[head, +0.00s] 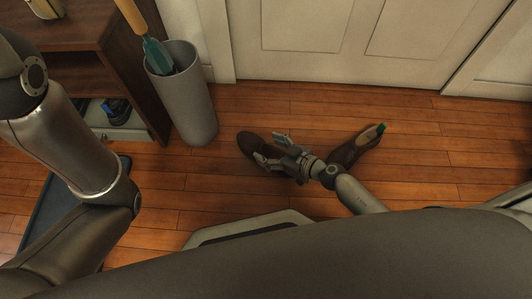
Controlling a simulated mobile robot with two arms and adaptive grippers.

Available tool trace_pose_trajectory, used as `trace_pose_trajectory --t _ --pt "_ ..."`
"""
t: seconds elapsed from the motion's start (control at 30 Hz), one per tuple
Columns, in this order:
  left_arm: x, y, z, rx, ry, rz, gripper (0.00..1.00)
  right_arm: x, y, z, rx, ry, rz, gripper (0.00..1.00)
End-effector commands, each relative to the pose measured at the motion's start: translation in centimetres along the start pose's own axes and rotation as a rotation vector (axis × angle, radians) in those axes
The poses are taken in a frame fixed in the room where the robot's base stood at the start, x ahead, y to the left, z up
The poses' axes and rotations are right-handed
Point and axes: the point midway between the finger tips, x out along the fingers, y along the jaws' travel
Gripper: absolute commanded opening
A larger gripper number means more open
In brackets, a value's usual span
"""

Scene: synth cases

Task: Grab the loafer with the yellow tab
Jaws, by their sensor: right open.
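Two dark brown shoes lie on the wooden floor in the head view. The left shoe (247,142) has its near right part covered by my right gripper, and no tab shows on it. The right shoe (349,153) lies on the other side of the gripper, with a green tab (382,128) at its far end. No yellow tab is visible. My right gripper (270,147) is open, with its fingers pointing left at the left shoe. One finger overlaps the shoe in the picture; I cannot tell whether they touch. My left gripper is out of view.
A tall grey bin (187,103) holding a teal item with a wooden handle stands at left. Beside it is a dark wooden shelf (137,75) with another shoe (117,110) low down. A dark blue tray (37,213) lies at lower left. A white door (350,62) closes off the back.

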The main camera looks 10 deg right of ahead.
Motion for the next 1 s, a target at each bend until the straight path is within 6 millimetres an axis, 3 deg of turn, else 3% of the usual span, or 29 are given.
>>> trace_pose_trajectory --t 0.1,0.57,1.0 --pt "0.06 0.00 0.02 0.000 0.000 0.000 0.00 -0.05 -0.02 -0.02 0.001 0.000 0.000 0.70" --pt "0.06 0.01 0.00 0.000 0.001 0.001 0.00 -0.07 -0.03 0.01 0.001 0.000 -0.001 0.11" --pt "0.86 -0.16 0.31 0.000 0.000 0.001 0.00 -0.40 0.22 -0.77 0.002 0.002 0.000 0.11"
